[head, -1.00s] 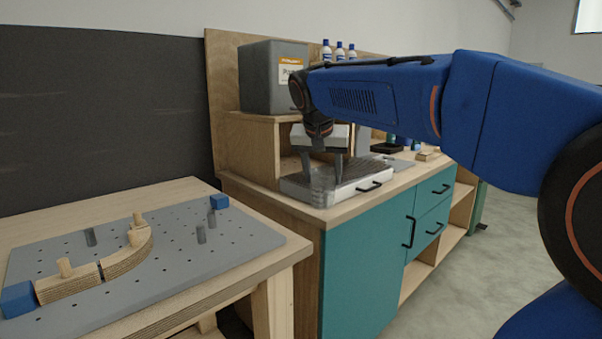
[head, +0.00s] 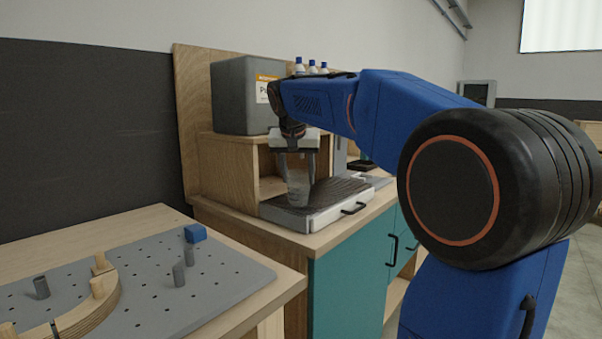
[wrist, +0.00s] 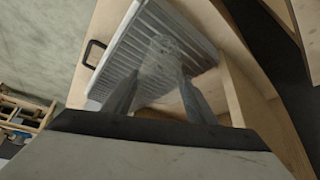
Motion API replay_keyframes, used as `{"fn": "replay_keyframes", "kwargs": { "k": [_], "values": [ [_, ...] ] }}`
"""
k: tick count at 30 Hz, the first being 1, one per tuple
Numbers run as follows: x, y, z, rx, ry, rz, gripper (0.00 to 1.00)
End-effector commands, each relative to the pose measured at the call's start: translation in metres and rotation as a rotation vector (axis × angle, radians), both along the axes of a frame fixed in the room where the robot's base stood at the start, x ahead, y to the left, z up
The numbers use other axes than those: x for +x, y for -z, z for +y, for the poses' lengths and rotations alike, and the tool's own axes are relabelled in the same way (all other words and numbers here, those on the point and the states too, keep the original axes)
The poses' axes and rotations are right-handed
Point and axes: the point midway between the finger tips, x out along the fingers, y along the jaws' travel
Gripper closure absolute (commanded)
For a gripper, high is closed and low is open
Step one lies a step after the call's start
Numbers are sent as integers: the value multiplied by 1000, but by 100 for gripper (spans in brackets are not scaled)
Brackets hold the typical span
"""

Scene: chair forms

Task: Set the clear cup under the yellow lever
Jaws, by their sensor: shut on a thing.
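The clear cup (head: 298,187) is upright between the fingers of my gripper (head: 298,172), which is shut on it. The cup is over the grey ribbed tray (head: 335,196) on the counter; I cannot tell whether its base touches the tray. In the wrist view the cup (wrist: 163,52) shows faintly between the two fingertips of my gripper (wrist: 160,85), with the ribbed tray (wrist: 128,50) beneath. I cannot make out a yellow lever in either view.
A grey box (head: 235,98) with an orange-and-white label stands on a wooden shelf (head: 228,165) behind the tray. White bottles with blue caps (head: 312,67) stand behind. A pegboard table (head: 215,285) with wooden curved pieces is at front left.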

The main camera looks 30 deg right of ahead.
Motion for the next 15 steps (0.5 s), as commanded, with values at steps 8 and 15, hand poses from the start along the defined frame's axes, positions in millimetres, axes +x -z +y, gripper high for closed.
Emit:
{"fn": "replay_keyframes", "kwargs": {
  "k": [8, 15],
  "values": [
    [21, 0, -17, 0, 0, -1, 61],
    [39, 1, -31, 0, 1, 0, 61]
  ]
}}
